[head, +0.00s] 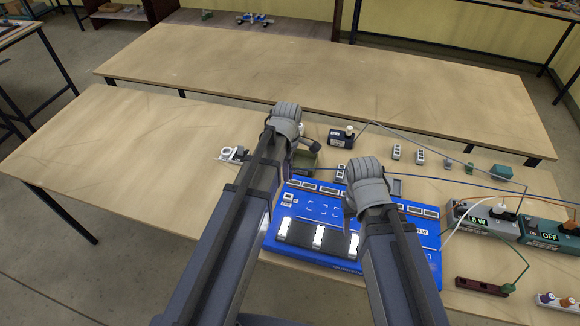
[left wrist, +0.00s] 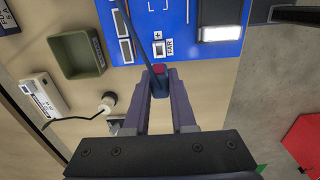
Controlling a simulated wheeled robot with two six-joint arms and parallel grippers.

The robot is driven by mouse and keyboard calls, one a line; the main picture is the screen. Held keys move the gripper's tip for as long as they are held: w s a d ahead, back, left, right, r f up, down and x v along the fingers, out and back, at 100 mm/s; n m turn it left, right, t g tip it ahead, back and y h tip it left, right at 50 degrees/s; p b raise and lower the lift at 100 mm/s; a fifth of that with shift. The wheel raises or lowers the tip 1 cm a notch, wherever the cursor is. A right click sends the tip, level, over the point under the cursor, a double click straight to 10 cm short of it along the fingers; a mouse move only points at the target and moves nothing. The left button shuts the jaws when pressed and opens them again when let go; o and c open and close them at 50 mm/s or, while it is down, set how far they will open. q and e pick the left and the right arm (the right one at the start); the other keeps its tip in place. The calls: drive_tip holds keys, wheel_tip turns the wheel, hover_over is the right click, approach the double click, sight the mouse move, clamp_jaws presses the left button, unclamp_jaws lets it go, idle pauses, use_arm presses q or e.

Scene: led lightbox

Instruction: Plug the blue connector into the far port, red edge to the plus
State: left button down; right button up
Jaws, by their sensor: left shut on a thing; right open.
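My left gripper (head: 288,168) is shut on the blue connector. In the left wrist view the connector (left wrist: 159,74) shows between the fingertips (left wrist: 161,86), with a red edge toward the board. A blue cable (left wrist: 131,35) runs past it. The tips are at the edge of the blue board (head: 272,246), close to a label reading FAR (left wrist: 169,47) with a plus mark (left wrist: 158,35). The port opening is not clearly seen, so I cannot tell whether the connector touches it. My right gripper (head: 347,208) is open above the board; its fingertips are partly hidden.
An olive bin (head: 305,157) stands behind the board. A dark box with a white knob (head: 341,138) stands farther back. Power units reading 8 W (head: 482,221) and OFF (head: 549,235) stand at right with cables.

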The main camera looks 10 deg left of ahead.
sight(350, 247)
use_arm(q)
drive_tip(key=shift+w+f, duration=0.1)
drive_tip(key=shift+f, duration=0.2)
wheel_tip(350, 247, down, 7)
drive_tip(key=b, duration=0.7)
drive_tip(key=shift+f+b, duration=0.2)
drive_tip(key=shift+b, duration=0.2)
use_arm(e)
wheel_tip(350, 247, down, 8)
drive_tip(key=shift+r, duration=0.1)
use_arm(q)
drive_tip(key=shift+f+b, duration=0.9)
drive_tip(key=shift+b, duration=0.05)
use_arm(e)
drive_tip(key=shift+f, duration=1)
use_arm(q)
drive_tip(key=shift+s+f+b, duration=0.2)
drive_tip(key=shift+f+b, duration=0.05)
drive_tip(key=shift+b, duration=0.1)
use_arm(e)
drive_tip(key=shift+s+a+f, duration=0.1)
drive_tip(key=shift+s+f, duration=0.05)
drive_tip(key=shift+f, duration=0.1)
